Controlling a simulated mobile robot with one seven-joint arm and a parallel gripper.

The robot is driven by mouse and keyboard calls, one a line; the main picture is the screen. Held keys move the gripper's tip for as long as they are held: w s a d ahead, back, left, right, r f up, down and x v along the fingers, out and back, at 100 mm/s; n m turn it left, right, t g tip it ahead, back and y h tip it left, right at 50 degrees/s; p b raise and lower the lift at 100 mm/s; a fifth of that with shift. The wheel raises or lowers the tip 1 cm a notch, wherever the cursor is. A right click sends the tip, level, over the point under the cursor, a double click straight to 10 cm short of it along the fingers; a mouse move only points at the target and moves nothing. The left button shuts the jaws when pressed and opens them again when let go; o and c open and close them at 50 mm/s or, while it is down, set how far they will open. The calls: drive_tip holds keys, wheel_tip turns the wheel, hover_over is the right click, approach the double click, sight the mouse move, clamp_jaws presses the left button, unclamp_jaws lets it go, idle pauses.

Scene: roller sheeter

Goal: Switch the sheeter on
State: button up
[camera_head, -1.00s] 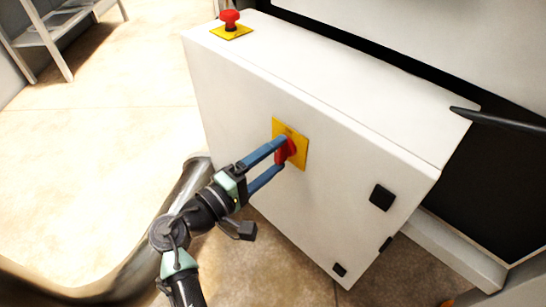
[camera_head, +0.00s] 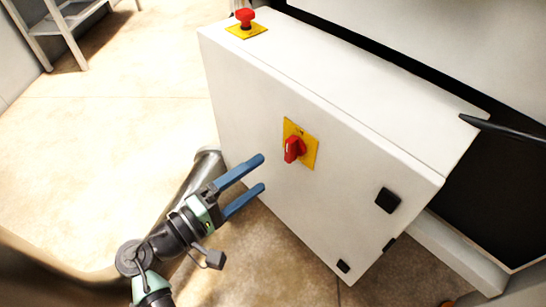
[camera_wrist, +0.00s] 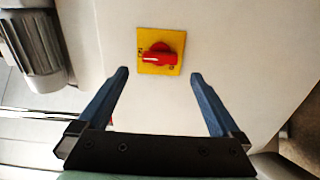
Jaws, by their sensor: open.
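The sheeter's control box (camera_head: 250,110) is a white cabinet. On its front face is a yellow plate (camera_head: 310,152) with a red rotary switch knob (camera_head: 293,149). In the wrist view the red knob (camera_wrist: 160,58) lies roughly level across the yellow plate (camera_wrist: 146,36), beyond and between the fingertips; the plate's markings are too small to read surely. My gripper (camera_head: 263,173) is open and empty, with blue fingers apart from the knob, to its lower left in the head view. It also shows in the wrist view (camera_wrist: 157,73).
A red mushroom button (camera_head: 245,17) on a yellow plate sits on top of the box. Black latches (camera_head: 388,200) are on the front face. A dark bar (camera_head: 505,129) juts at the right. A metal rack (camera_head: 65,25) stands at the back left. Floor left of the box is clear.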

drive_tip(key=v, duration=0.5)
drive_tip(key=shift+p, duration=0.35)
idle(0.4)
